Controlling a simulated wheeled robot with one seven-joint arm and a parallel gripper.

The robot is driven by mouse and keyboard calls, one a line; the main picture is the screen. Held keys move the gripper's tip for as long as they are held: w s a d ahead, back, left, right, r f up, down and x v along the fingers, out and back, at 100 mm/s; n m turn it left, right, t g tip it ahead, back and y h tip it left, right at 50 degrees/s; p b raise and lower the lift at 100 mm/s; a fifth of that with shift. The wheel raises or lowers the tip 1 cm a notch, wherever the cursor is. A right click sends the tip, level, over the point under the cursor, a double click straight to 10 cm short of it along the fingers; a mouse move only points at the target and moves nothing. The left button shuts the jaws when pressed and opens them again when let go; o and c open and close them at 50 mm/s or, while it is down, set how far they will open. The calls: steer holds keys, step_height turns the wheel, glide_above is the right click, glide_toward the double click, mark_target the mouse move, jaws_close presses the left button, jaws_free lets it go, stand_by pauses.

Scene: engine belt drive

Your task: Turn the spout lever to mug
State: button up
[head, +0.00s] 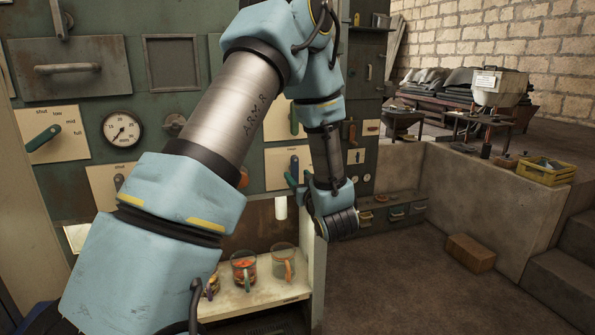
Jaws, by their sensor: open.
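A small lever (294,164) with a dark blue handle stands on a cream plate on the green panel, above a white spout (281,208). I take it to be the spout lever; its lower part is close to or behind my gripper. My gripper (299,183) is at the end of the arm, right beside this plate, open with nothing seen between its fingers. The picture does not settle whether it touches the lever. Below the spout, a glass mug (283,262) stands on the pale shelf. A mug with red contents (243,272) stands left of it.
Another mug (212,285) is partly hidden by my arm. A teal lever (43,138) on a marked plate and a round gauge (122,129) are at left.

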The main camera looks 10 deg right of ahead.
steer(key=shift+w+a, duration=0.1)
steer(key=shift+w, duration=0.6)
jaws_close()
